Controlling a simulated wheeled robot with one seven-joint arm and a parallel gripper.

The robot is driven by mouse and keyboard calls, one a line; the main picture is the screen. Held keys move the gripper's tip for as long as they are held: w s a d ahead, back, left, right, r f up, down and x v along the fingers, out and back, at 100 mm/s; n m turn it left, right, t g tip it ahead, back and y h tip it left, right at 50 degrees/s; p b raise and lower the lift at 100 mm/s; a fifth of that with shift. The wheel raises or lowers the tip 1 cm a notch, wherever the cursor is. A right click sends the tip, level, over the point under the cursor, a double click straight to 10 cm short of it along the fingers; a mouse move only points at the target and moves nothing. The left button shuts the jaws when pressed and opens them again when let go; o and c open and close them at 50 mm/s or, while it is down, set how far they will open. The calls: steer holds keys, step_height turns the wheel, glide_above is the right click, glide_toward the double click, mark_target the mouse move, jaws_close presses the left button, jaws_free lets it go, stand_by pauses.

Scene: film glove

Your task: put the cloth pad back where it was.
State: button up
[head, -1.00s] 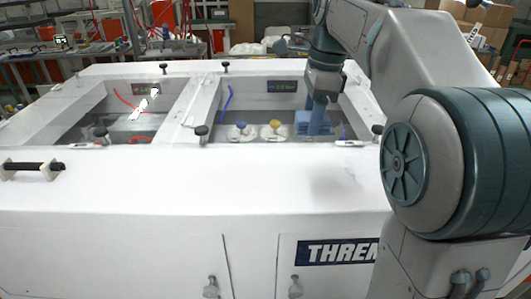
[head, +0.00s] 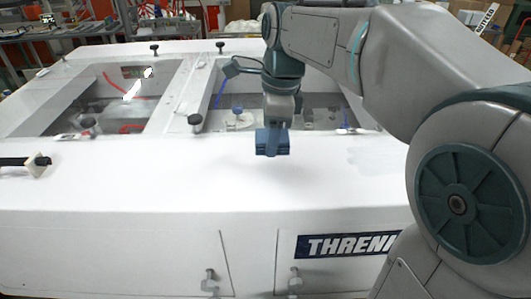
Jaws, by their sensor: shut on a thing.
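My gripper (head: 272,138) is shut on a small blue block, which I take to be the cloth pad (head: 262,147). The pad hangs at the fingertips in front of the right opening, over the white top of the large cabinet (head: 150,185). A soft shadow lies on the white top below it, and the pad seems to be a little above the surface. The wrist covers part of the pad's upper side.
Two sunken openings lie behind, the left one (head: 105,105) with a red cord and a white-lit rod. A blue-knobbed fitting (head: 238,110) stands in the right opening. A black bar handle (head: 22,162) is at the left. The front top is largely clear.

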mark_target(265, 168)
steer(key=shift+s+a+f, duration=0.45)
steer(key=shift+s+a, duration=0.05)
steer(key=shift+a, duration=0.15)
steer(key=shift+f+p, duration=0.4)
steer(key=shift+f, duration=1.65)
steer(key=shift+f, duration=0.1)
steer(key=o, duration=0.9)
steer(key=r, duration=0.4)
steer(key=d+r, duration=0.1)
steer(key=r, duration=0.7)
steer(key=shift+d+r, duration=0.1)
steer(key=shift+d, duration=0.15)
